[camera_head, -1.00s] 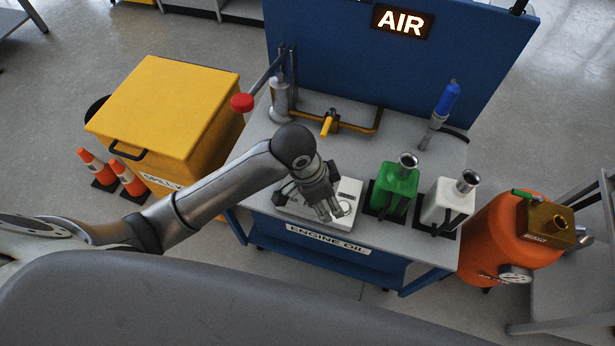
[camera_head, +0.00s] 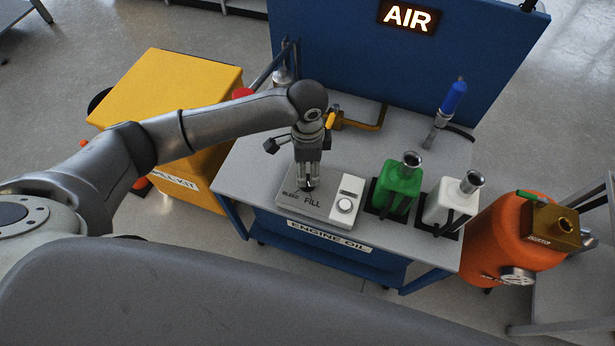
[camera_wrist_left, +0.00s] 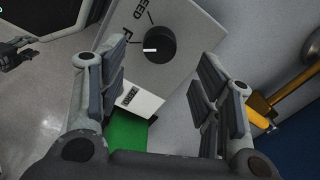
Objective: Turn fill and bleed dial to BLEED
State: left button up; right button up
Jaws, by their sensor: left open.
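The fill and bleed dial (camera_wrist_left: 157,45) is a round black knob with a white mark on the grey engine oil panel (camera_head: 328,212). In the left wrist view its mark points left, towards the partly cut-off FILL lettering (camera_wrist_left: 126,36); the BLEED lettering (camera_wrist_left: 143,14) is above. My left gripper (camera_head: 307,184) points down over the dial and mostly hides it in the head view. In the left wrist view the gripper's fingers (camera_wrist_left: 150,82) are spread, with the dial ahead between them; I see no contact.
Green (camera_head: 399,185) and white (camera_head: 446,203) bottles stand further right. A yellow pipe valve (camera_head: 360,125) and a blue-handled tool (camera_head: 450,105) are behind. A yellow bin (camera_head: 165,95) stands left of the bench.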

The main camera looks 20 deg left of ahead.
aim_at(307, 180)
pick_arm(q)
notch_tip(307, 180, down, 6)
jog(key=shift+f, duration=0.25)
jog(key=c, duration=1)
